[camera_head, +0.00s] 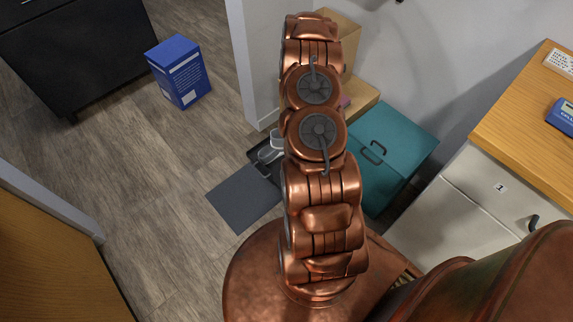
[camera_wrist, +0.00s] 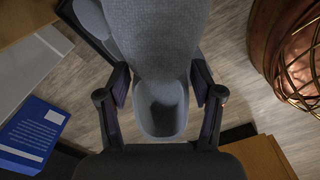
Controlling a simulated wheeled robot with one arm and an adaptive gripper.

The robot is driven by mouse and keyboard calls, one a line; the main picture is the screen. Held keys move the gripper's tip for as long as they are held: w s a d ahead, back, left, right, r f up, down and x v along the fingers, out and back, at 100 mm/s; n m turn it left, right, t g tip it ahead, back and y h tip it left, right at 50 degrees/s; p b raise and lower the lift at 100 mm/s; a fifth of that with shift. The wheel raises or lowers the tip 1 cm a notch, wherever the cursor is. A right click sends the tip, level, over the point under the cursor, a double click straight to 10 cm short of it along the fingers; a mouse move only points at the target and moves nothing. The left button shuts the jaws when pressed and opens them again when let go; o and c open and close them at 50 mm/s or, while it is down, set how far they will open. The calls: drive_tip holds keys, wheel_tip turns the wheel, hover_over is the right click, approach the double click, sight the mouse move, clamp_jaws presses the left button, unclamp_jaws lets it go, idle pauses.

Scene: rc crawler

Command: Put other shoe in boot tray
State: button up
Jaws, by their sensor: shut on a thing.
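In the wrist view my gripper (camera_wrist: 159,92) is shut on a grey fabric shoe (camera_wrist: 155,42), with one finger on each side of it. The shoe's dark opening lies between the fingers. In the head view the black boot tray (camera_head: 258,170) lies on the floor by the wall corner, partly hidden behind my arm. A pale grey shoe (camera_head: 268,152) shows at the tray; I cannot tell whether it is the held one. In the wrist view a second grey shape (camera_wrist: 92,18) shows beside a dark edge at the upper left. My gripper is hidden in the head view.
A dark grey mat (camera_head: 243,198) lies in front of the tray. A teal box (camera_head: 392,150) and cardboard boxes (camera_head: 345,35) stand right of it. A blue box (camera_head: 180,72) stands on the wood floor near a black cabinet (camera_head: 70,45). Floor left of the mat is clear.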

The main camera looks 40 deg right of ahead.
drive_tip(key=shift+s+a+f+n+b, duration=1)
drive_tip(key=shift+s+f+n+b, duration=1.3)
drive_tip(key=shift+f, duration=3.9)
drive_tip(key=shift+s+a+f+n+b, duration=1.2)
drive_tip(key=shift+s+f, duration=2.1)
drive_tip(key=shift+f, duration=2.85)
drive_tip(key=w+d+b, duration=0.2)
drive_tip(key=w, duration=0.2)
drive_tip(key=w+d+b, duration=0.2)
drive_tip(key=w, duration=0.3)
drive_tip(key=w+d+f+b, duration=0.1)
drive_tip(key=w+d+b, duration=0.1)
drive_tip(key=w, duration=0.3)
drive_tip(key=shift+d+f, duration=0.1)
drive_tip(key=shift+d, duration=0.15)
wheel_tip(320, 180, down, 4)
drive_tip(key=shift+r+b, duration=0.15)
drive_tip(key=shift+b, duration=0.8)
drive_tip(key=shift+r, duration=0.1)
drive_tip(key=o, duration=1.5)
drive_tip(key=shift+c, duration=0.2)
